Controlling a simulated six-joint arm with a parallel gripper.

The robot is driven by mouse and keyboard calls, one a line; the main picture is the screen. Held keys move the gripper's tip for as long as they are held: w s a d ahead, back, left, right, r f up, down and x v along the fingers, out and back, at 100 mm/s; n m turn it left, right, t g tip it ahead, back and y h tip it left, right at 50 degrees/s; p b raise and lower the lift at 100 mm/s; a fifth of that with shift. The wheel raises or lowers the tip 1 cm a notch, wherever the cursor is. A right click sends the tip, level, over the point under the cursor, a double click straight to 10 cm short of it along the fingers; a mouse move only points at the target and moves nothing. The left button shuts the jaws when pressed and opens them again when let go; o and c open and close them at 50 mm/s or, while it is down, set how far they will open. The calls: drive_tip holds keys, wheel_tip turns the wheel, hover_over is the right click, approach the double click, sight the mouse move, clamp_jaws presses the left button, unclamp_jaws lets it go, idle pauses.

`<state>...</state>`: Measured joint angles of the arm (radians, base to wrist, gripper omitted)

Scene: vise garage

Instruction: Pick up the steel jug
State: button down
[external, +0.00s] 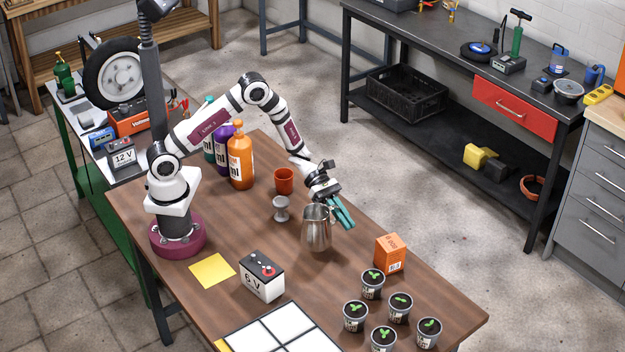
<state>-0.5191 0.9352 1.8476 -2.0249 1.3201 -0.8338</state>
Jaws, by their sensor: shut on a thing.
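The steel jug (316,232) is upright near the middle of the wooden table, with its open mouth facing up. My gripper (343,214) reaches in from above at the jug's upper right side. Its teal fingers are shut on the jug, at the side where a handle would be; the fingers hide the exact point of contact. I cannot tell whether the jug's base touches the table or is slightly above it.
A grey knob-like object (281,209) and a rust-red cup (284,180) stand left of and behind the jug. An orange box (389,254) and several potted seedlings (373,284) stand to the front right. A 6 V battery (262,277) is front left.

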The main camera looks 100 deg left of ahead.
sight(322, 224)
drive_tip(key=s+d+r, duration=0.4)
drive_tip(key=d+r, duration=0.2)
drive_tip(key=d, duration=0.3)
drive_tip(key=shift+s+d, duration=0.2)
drive_tip(key=shift+r, duration=0.15)
idle(2.8)
